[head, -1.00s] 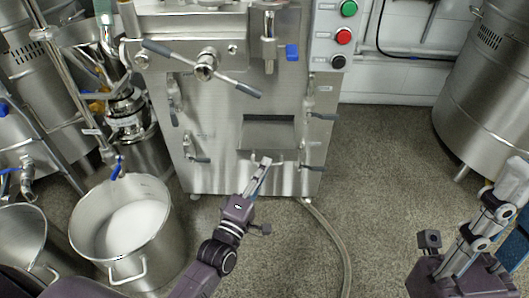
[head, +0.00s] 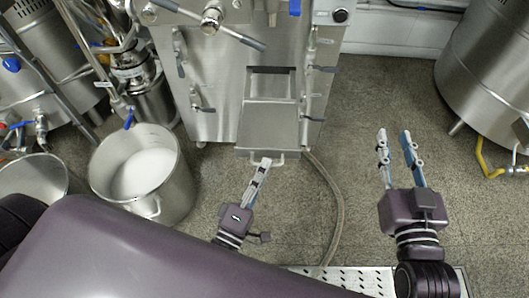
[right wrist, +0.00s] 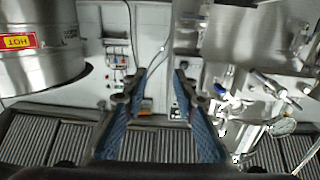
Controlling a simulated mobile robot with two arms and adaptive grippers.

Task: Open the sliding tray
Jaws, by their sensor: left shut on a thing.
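The sliding tray (head: 268,124) is a flat steel drawer low on the front of the steel machine. It sticks well out of its slot (head: 271,82). Its handle (head: 276,160) is at its front edge. My left gripper (head: 263,165) is shut on the tray handle, with its fingers reaching up to it from below in the head view. My right gripper (head: 396,142) is open and empty over the floor to the right of the machine. Its two spread fingers also show in the right wrist view (right wrist: 156,80).
A steel pot (head: 181,190) with white contents stands on the floor left of the tray. A hose (head: 338,205) runs along the floor just right of it. A large steel tank (head: 490,75) stands at the right. The floor between is clear.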

